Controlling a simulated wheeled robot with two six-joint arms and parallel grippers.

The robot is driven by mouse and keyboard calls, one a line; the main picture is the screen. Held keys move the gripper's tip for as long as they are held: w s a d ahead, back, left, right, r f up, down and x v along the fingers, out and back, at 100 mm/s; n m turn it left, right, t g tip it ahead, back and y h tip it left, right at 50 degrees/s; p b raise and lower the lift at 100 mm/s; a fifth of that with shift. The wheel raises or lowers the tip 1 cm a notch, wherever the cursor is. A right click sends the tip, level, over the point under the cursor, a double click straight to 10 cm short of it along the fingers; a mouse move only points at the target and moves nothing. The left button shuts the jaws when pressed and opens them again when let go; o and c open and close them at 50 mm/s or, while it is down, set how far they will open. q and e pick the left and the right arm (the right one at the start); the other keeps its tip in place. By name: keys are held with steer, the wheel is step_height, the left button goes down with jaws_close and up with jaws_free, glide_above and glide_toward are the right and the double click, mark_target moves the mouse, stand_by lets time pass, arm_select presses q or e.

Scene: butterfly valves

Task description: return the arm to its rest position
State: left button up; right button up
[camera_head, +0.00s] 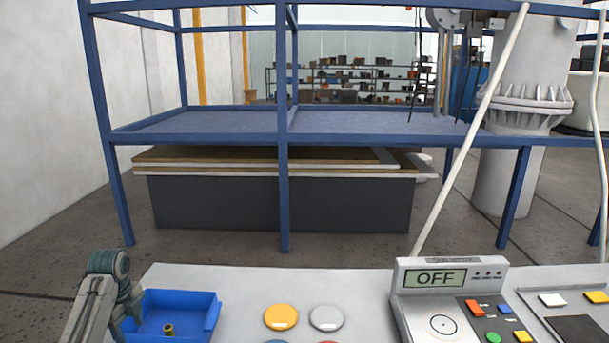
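My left arm (106,264) comes in at the lower left. It bends at a grey-green joint and comes down at the left edge of a blue tray (208,318). Its lower part (130,304) overlaps the tray's left side; I cannot make out the fingertips or whether they hold anything. A small brass-coloured cylindrical piece (168,329) is in the tray, apart from the arm. My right arm and gripper are not in view.
A light grey bench carries yellow (281,317) and grey (326,318) discs. A console (452,300) reads OFF, with coloured buttons and a cable. Another panel (566,300) is at the right. A blue frame (284,180) stands behind, beyond a floor gap.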

arm_select(q)
steer(key=s+d+f+n+t, duration=0.1)
steer(key=s+d+f+n, duration=0.3)
steer(key=s+d+f, duration=0.4)
steer(key=s+d+f+n+t, duration=0.1)
steer(key=s+d+f+n, duration=0.4)
steer(key=s, duration=0.5)
steer(key=s+d+r+n+t, duration=0.1)
steer(key=s+d+r+n, duration=0.1)
steer(key=s+n, duration=0.5)
steer(key=s+d+r+n+t, duration=0.1)
steer(key=s+d+n, duration=0.15)
steer(key=s, duration=0.95)
step_height(320, 180, down, 36)
steer(key=a+f+g+b, duration=0.1)
steer(key=a+g+b, duration=0.15)
steer(key=b, duration=0.55)
steer(key=s+f+b, duration=0.3)
steer(key=s+f, duration=0.6)
steer(key=f, duration=0.4)
steer(key=s+a+f+b, duration=0.1)
steer(key=s+f+b, duration=0.2)
steer(key=s+f, duration=0.7)
step_height(320, 180, down, 4)
steer(key=shift+a+r+n+y, duration=0.15)
steer(key=shift+n+y, duration=0.15)
steer(key=shift+n, duration=0.05)
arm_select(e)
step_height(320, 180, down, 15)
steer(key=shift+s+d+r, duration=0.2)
